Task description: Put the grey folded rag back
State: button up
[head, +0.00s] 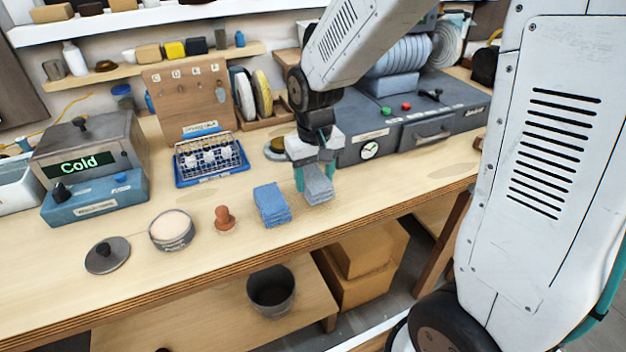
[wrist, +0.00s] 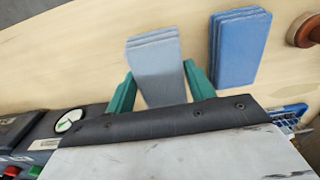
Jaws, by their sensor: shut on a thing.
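The grey folded rag (head: 318,186) is between the teal fingers of my gripper (head: 312,178), near the front edge of the bench. In the wrist view the rag (wrist: 157,68) shows between the two fingers (wrist: 156,92), and my gripper is shut on it. The rag is at or just above the bench top; I cannot tell whether it touches. A blue folded rag (head: 271,204) lies on the bench just left of it, and it also shows in the wrist view (wrist: 239,47), apart from the fingers.
Left of the blue rag stand a brown knobbed piece (head: 225,218), a round tin (head: 171,230) and a dark lid (head: 107,255). A wire rack on a blue tray (head: 211,160) and a grey machine (head: 420,130) stand behind. The bench's front edge (head: 330,234) is close.

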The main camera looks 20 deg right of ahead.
jog(key=shift+d+f, duration=0.25)
jog(key=shift+f, duration=0.3)
jog(key=shift+d+f, duration=0.25)
jog(key=shift+f, duration=0.25)
jog(key=shift+f, duration=0.2)
jog(key=o, duration=0.9)
jog(key=shift+o, duration=0.2)
jog(key=shift+r, duration=0.15)
